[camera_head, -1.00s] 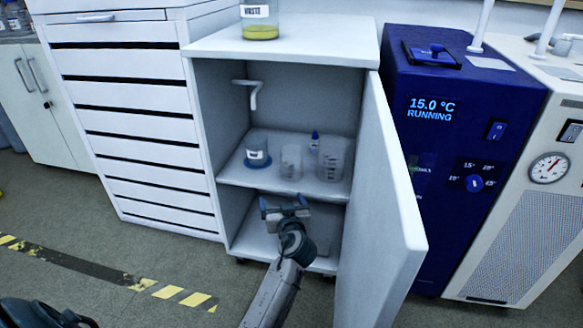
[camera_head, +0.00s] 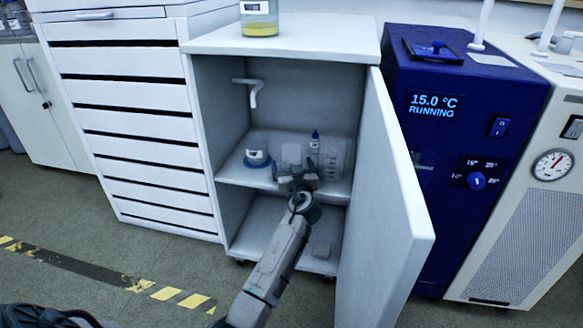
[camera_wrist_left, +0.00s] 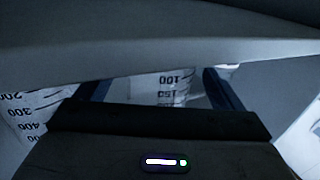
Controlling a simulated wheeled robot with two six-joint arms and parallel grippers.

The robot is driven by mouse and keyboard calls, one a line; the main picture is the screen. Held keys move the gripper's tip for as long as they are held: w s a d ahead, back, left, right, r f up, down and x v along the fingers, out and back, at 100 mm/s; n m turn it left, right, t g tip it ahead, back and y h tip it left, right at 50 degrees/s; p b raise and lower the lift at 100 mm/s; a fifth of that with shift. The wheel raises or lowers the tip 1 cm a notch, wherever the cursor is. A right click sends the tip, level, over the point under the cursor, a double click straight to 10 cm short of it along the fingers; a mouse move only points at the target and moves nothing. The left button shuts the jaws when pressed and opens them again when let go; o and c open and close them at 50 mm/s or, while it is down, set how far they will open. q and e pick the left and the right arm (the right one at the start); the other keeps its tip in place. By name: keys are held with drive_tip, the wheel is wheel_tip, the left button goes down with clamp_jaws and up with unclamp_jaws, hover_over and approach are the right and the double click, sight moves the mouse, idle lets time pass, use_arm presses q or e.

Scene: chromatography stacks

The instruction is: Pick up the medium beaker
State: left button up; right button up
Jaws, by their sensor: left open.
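The medium beaker (camera_head: 291,155) is a clear graduated beaker on the middle shelf of the open cabinet, between a labelled vessel with a blue base and a larger beaker. My left gripper (camera_head: 298,179) is open at the shelf front, right before the medium beaker, and hides its lower part. In the left wrist view the beaker (camera_wrist_left: 160,86) with its 100 and 150 marks shows between the two spread blue fingers. The gripper body hides part of it, and I cannot tell whether a finger touches it. My right gripper is not in view.
The larger beaker (camera_head: 335,157) stands close on the right, with a small blue-capped bottle (camera_head: 314,143) behind. The blue-based vessel (camera_head: 257,152) stands on the left. The open cabinet door (camera_head: 398,205) bounds the right side. The shelf (camera_head: 237,175) has bare room at its left front.

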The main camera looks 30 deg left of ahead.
use_arm(q)
drive_tip(key=shift+x, duration=1.05)
drive_tip(key=shift+w, duration=0.1)
drive_tip(key=c, duration=1.1)
